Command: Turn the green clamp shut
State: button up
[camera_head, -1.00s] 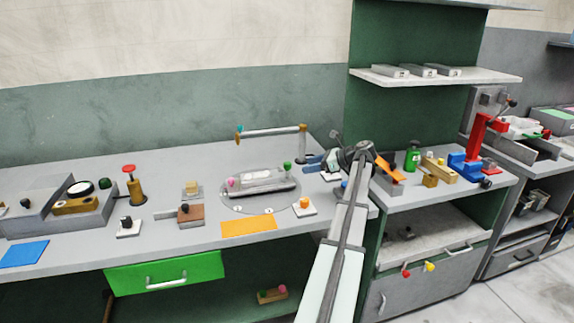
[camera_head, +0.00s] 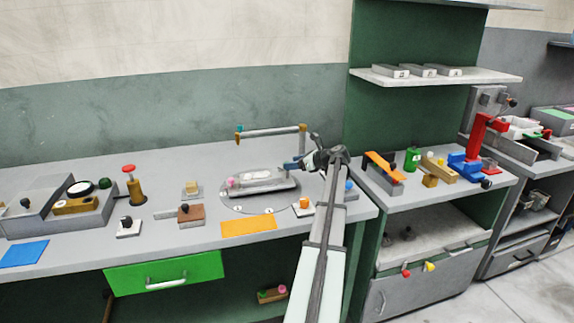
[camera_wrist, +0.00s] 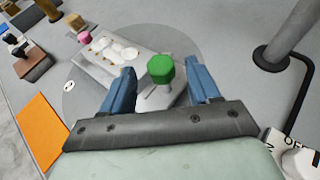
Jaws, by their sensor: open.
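The green clamp (camera_wrist: 160,69) is a green knob on a stem at the near end of a grey metal mould (camera_wrist: 107,55). In the wrist view it sits between the two blue fingers of my gripper (camera_wrist: 162,84), which are open, one on each side. I cannot tell whether either finger touches it. In the head view my gripper (camera_head: 291,164) is at the right end of the mould (camera_head: 262,181), and the green clamp is hidden behind it. A pink knob (camera_head: 233,182) stands at the mould's other end.
The mould stands on a round grey plate (camera_head: 238,208). A post with a horizontal bar (camera_head: 272,131) rises behind it. An orange mat (camera_head: 249,226) lies in front, and a white block with an orange knob (camera_head: 304,206) is at the right.

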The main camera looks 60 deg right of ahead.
jog(key=shift+x, duration=2.05)
jog(key=shift+c, duration=0.2)
jog(key=c, duration=0.9)
